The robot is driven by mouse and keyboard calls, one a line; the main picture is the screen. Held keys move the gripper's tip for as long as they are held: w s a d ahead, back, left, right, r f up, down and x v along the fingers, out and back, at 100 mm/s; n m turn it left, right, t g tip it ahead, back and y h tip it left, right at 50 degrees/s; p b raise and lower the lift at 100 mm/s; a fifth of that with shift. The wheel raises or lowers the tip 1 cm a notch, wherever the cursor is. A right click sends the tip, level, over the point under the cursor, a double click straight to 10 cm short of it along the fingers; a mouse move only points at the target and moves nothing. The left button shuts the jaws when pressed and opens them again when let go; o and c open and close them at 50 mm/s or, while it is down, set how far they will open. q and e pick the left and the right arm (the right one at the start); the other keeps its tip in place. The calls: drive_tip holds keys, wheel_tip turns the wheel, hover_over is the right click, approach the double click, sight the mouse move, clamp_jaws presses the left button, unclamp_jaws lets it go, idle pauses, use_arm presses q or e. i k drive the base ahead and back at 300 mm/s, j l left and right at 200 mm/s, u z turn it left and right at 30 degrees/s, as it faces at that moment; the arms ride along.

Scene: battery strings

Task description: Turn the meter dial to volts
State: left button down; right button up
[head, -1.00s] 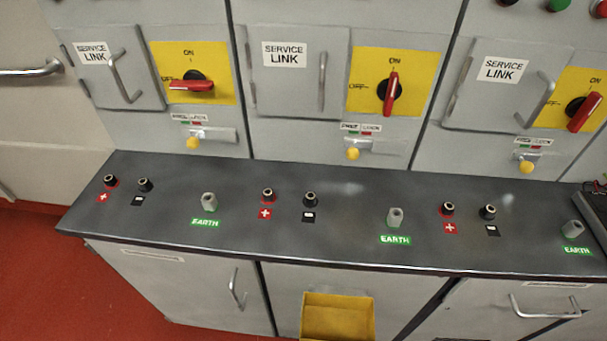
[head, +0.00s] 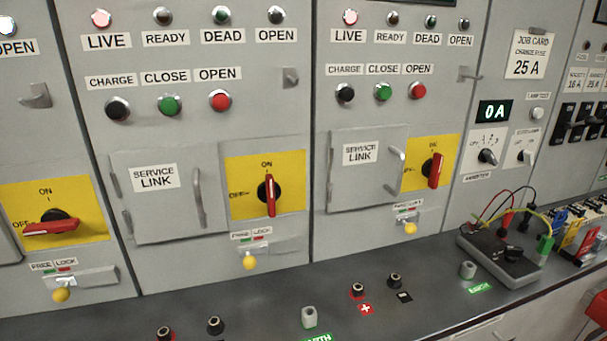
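The meter (head: 487,254) is a dark grey, flat case with a light edge, lying on the bench top at the right of the head view. Its dial (head: 514,253) is a black knob on the near right part of its face. The markings around the dial are too small to read, so I cannot tell its setting. Red, black and yellow leads (head: 508,194) loop above the meter. Neither of my grippers is in view.
The dark bench top (head: 430,275) carries terminals and an earth post (head: 468,270) just left of the meter. Connectors and colored tools (head: 575,232) crowd its right. Behind stand grey cabinets with red switches (head: 435,170) and an ammeter display (head: 494,111) reading 0 A.

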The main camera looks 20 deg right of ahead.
sight(511, 254)
drive_tip(key=z, duration=2)
drive_tip(key=i+l, duration=0.5)
drive_tip(key=i+j+u, duration=0.05)
